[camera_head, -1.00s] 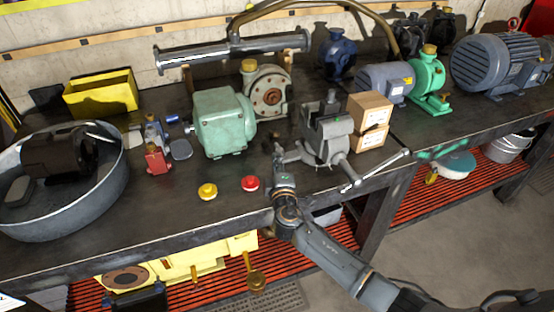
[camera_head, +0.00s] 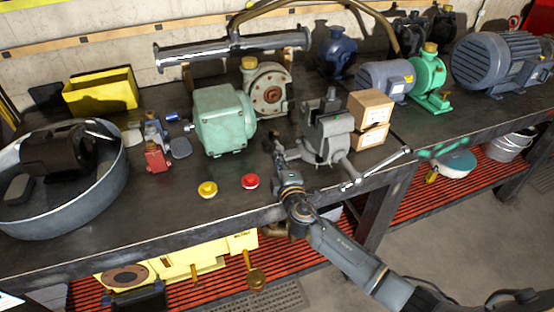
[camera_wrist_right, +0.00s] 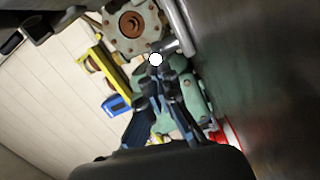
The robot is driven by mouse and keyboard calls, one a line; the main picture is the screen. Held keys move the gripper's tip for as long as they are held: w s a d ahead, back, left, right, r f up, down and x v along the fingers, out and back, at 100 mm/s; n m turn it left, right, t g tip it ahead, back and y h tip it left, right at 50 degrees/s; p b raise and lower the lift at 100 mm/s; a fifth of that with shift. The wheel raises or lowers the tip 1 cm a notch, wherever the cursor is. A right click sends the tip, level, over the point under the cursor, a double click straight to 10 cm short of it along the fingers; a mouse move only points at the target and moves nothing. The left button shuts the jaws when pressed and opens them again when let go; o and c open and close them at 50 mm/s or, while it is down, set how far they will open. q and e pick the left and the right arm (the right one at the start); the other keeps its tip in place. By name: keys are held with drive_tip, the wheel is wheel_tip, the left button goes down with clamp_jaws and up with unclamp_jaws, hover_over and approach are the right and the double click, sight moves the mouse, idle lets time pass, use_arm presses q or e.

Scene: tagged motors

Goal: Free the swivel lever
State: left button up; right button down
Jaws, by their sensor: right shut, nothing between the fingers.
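A grey bench vise (camera_head: 327,138) stands at the bench's front edge, its long bar handle (camera_head: 375,171) sticking out to the right. My right gripper (camera_head: 279,148) is shut and empty, just left of the vise base, close above the bench top. In the right wrist view my right gripper's dark fingers (camera_wrist_right: 168,88) show in front of a green machine. A short metal lever with a pale ball end (camera_wrist_right: 156,60) is close to the fingertips; whether they touch cannot be told. The swivel lever is not clear in the head view. My left gripper is not in view.
A green motor (camera_head: 222,122) stands behind and left of my right gripper. A red button (camera_head: 250,182) and a yellow button (camera_head: 207,190) lie left of it. Cardboard boxes (camera_head: 370,112) stand right of the vise.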

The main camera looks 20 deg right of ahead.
drive_tip(key=shift+s+d, duration=0.1)
drive_tip(key=shift+d, duration=0.25)
drive_tip(key=shift+d+b, duration=0.75)
drive_tip(key=shift+d, duration=0.7)
drive_tip(key=shift+w+d+b, duration=0.3)
drive_tip(key=shift+d+b, duration=0.05)
drive_tip(key=shift+d, duration=0.15)
drive_tip(key=shift+w+d, duration=0.1)
drive_tip(key=shift+d, duration=0.1)
drive_tip(key=s, duration=0.8)
drive_tip(key=s+a, duration=0.1)
drive_tip(key=s, duration=0.3)
drive_tip(key=shift+r, duration=0.3)
